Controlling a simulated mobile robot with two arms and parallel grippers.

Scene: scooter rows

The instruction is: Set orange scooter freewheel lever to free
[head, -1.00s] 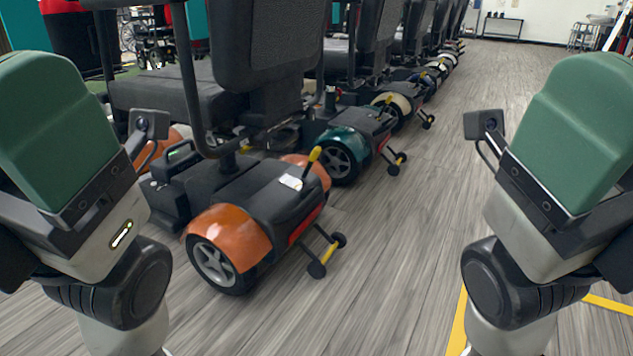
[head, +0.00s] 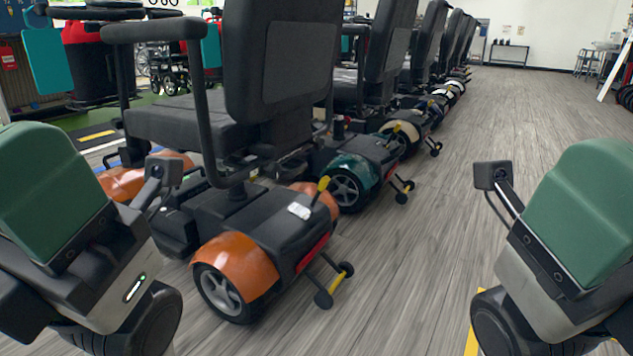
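The orange scooter (head: 236,262) stands nearest in the row, its rear towards me, with orange fenders and a black seat. Its freewheel lever (head: 320,191) is a short yellow-tipped stick rising from the rear housing, tilted slightly to the right. A white label (head: 299,211) lies beside the lever. My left arm is at the lower left and my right arm at the lower right, both folded up. Both are apart from the scooter. The fingertips of both grippers are not visible.
A teal scooter (head: 361,172) stands close behind the orange one, with several more scooters beyond it. Anti-tip wheels (head: 333,286) stick out behind the orange scooter. The grey floor (head: 430,240) to the right is clear. Yellow floor tape (head: 473,338) runs near my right arm.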

